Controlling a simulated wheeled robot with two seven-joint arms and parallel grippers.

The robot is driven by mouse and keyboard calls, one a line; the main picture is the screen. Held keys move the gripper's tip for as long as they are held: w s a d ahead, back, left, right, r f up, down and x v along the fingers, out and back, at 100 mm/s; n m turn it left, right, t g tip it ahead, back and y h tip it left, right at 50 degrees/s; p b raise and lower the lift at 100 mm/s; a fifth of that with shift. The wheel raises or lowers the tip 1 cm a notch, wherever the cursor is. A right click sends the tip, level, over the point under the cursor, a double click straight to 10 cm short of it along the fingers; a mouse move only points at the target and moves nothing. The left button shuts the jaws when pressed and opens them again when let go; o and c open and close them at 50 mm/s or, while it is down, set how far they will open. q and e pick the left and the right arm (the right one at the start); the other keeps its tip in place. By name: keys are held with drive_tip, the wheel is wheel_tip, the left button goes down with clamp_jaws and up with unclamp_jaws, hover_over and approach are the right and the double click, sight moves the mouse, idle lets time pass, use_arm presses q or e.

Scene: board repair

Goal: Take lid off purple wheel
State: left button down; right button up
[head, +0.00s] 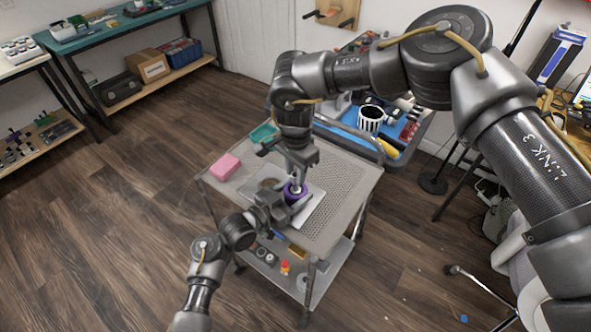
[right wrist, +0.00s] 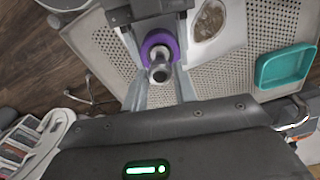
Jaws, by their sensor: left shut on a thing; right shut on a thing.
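The purple wheel (head: 291,198) is over the middle of the cart top; it also shows in the right wrist view (right wrist: 157,40). A grey metal lid with a round knob (right wrist: 160,73) is at its centre. My left gripper (head: 277,205) is shut on the purple wheel from the near left side. My right gripper (head: 296,178) points down from above and is shut on the lid's knob, its fingers on either side in the right wrist view. The grippers partly hide the wheel. I cannot tell whether lid and wheel are apart.
The perforated cart top (head: 345,178) carries a pale plate (head: 314,213) with a round brownish patch (right wrist: 208,20), a pink block (head: 225,166) and a teal tray (right wrist: 286,66). The cart's right side is clear.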

drive_tip(key=n, duration=0.5)
drive_tip(key=shift+n, duration=0.4)
drive_tip(key=n, duration=0.4)
drive_tip(key=o, duration=1.1)
drive_tip(key=shift+r, duration=0.15)
